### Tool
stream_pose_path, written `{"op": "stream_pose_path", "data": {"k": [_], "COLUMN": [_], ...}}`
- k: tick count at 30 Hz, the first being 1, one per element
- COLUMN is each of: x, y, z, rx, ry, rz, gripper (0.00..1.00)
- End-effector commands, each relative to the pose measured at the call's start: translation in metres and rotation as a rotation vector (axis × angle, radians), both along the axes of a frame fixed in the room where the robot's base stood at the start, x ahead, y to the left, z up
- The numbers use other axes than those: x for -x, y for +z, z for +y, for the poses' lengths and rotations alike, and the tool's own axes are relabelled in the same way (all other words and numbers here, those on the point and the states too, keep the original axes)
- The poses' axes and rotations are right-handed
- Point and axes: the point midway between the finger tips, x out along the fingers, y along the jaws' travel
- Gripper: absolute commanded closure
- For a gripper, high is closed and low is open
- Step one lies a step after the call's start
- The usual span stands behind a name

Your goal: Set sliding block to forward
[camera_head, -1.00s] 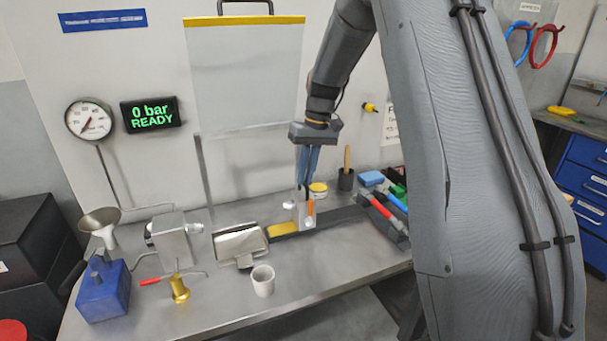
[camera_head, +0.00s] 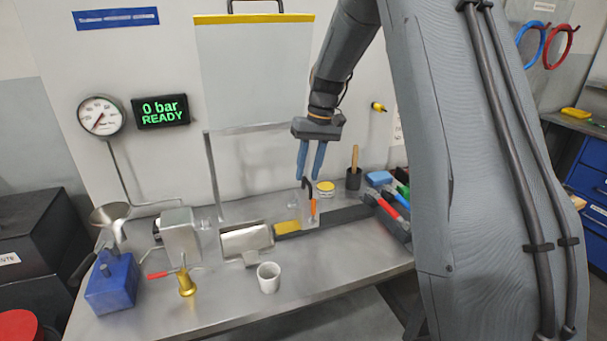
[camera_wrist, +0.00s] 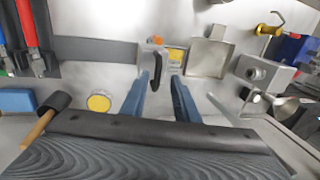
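The sliding block (camera_head: 308,211) is a pale grey block with a dark hooked handle and an orange marking. It sits on a dark rail (camera_head: 350,214) on the bench, against the right end of the rail's yellow section (camera_head: 287,228). In the wrist view the block (camera_wrist: 151,60) lies ahead of the fingertips, its dark handle between them in the picture. My gripper (camera_head: 310,178) is above the block, its two blue fingers apart and pointing down. It also shows in the wrist view (camera_wrist: 160,82), open with nothing held. The fingertips seem just clear of the handle.
Red- and blue-handled tools (camera_head: 385,205) are at the right. The front bench edge is clear.

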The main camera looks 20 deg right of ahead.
Motion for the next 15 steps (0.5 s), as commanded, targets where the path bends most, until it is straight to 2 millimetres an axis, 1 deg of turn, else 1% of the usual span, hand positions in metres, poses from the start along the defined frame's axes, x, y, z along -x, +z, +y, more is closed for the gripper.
{"op": "stream_pose_path", "data": {"k": [9,12,15], "x": [-0.001,-0.002,-0.001], "y": [0.048,0.06,0.066], "z": [-0.008,-0.009,-0.01], "rx": [0.0,0.0,-0.001], "ry": [0.001,0.003,0.004], "rz": [-0.003,-0.004,-0.001], "gripper": [0.72,0.72,0.72]}}
